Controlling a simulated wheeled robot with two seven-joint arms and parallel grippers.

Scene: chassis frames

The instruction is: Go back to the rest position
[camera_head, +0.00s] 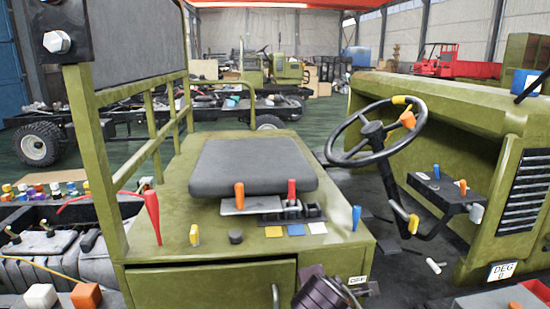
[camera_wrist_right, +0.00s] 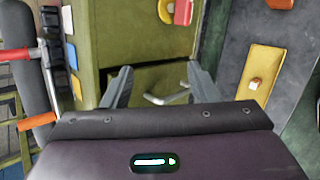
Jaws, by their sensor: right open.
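My right gripper (camera_head: 348,289) shows at the bottom centre of the head view, in front of the olive chassis cabinet (camera_head: 210,278). In the right wrist view its two grey fingers (camera_wrist_right: 161,88) are spread apart, with nothing held between them. A metal handle (camera_wrist_right: 166,97) on a green panel shows beyond the fingers. I cannot tell whether a finger touches it. My left gripper is not in view.
The seat (camera_head: 250,165) sits on the cabinet top, with an orange lever (camera_head: 239,195) and red levers nearby. The steering wheel (camera_head: 375,131) and console (camera_head: 435,190) stand to the right. An upright olive frame (camera_head: 105,190) rises on the left.

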